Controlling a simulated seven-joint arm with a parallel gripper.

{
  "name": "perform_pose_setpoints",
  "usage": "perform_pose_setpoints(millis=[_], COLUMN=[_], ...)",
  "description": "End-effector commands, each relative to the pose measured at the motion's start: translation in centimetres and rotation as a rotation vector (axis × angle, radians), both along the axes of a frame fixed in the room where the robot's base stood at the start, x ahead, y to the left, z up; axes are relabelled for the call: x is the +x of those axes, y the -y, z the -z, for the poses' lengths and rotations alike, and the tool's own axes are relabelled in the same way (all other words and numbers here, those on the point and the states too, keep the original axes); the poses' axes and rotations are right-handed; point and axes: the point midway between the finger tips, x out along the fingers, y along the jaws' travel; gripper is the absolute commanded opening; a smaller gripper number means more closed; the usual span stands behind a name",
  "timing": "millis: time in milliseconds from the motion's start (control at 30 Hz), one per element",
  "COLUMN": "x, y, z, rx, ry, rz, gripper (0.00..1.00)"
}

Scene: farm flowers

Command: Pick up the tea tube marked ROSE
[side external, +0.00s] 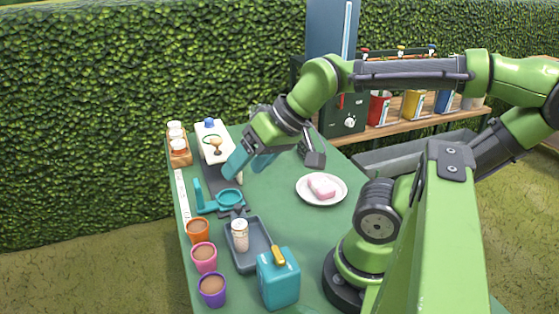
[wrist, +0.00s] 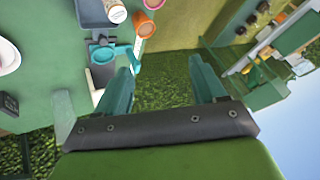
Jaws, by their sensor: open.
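My gripper (side external: 238,163) is open over the back left part of the green table, near a white board. Its two teal fingers (wrist: 160,66) are apart in the wrist view with nothing between them. A pale tube with a white cap (side external: 240,236) stands upright in the grey tray; it also shows at the top of the wrist view (wrist: 116,13). Several small white-capped containers stand in a wooden rack (side external: 180,158) at the back left corner. I cannot read any label, so I cannot tell which tube is marked ROSE.
A teal ring holder (side external: 229,197) stands between my gripper and the grey tray (side external: 260,256). Orange (side external: 198,231), pink (side external: 204,257) and purple (side external: 212,290) cups line the left edge. A teal canister (side external: 278,283) is in front; a plate (side external: 334,198) holds a pink-and-white block.

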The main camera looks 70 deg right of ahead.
Motion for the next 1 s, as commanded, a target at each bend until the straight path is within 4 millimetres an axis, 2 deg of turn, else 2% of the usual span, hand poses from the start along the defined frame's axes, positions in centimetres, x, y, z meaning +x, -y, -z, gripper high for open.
perform_pose_setpoints(millis=[167,333,500,633,833,1000], x=[0.2,2.0,4.0,4.9,4.7,4.5], y=[0.0,0.1,0.6,1.0,1.5,1.5], z=[0.5,2.2,4.3,5.2,4.6,6.7], rx=[-0.001,-0.061,-0.217,-0.313,-0.384,-0.384], ry=[-0.023,-0.157,-0.365,-0.492,-0.544,-0.549], rz=[0.000,-0.051,-0.275,-0.471,-0.648,-0.668], gripper=[0.70,0.70,0.70,0.70,0.70,0.70])
